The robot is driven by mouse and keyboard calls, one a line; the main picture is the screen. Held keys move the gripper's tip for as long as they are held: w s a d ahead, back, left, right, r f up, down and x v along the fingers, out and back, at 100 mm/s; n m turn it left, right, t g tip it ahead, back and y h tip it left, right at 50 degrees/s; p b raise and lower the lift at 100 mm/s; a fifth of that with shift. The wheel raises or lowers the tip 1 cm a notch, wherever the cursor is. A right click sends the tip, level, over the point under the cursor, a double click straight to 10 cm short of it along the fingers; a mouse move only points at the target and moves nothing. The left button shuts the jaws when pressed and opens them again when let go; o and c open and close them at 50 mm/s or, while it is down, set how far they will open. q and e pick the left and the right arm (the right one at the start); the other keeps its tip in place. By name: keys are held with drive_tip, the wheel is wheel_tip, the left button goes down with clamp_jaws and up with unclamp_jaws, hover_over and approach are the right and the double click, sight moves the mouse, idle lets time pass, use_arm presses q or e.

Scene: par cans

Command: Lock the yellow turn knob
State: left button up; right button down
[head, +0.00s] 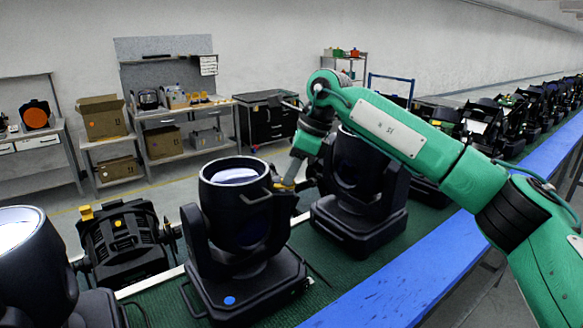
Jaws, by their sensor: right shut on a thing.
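A black par can (238,205) stands upright on its dark base (245,292) on the green conveyor, its round lens facing up. My right gripper (284,184) is at the can's right side, beside the bracket. It is shut, and a small yellow patch shows at its fingertips, where the yellow turn knob (289,181) is mostly hidden by the fingers. Whether the knob is turned cannot be told. My left gripper is not in view.
Another black lamp (362,185) stands close behind my right gripper. A black unit with a yellow knob (120,240) is at the left, and a lit lamp (25,250) at the left edge. A blue rail (400,290) edges the green conveyor (345,272). Shelves stand behind.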

drive_tip(key=shift+w+n, duration=0.1)
drive_tip(key=shift+n, duration=0.5)
drive_tip(key=shift+g+p, duration=0.3)
drive_tip(key=c, duration=1.5)
unclamp_jaws()
drive_tip(key=shift+c, duration=0.2)
drive_tip(key=b+v, duration=0.2)
drive_tip(key=v, duration=1.1)
drive_tip(key=shift+r, duration=0.35)
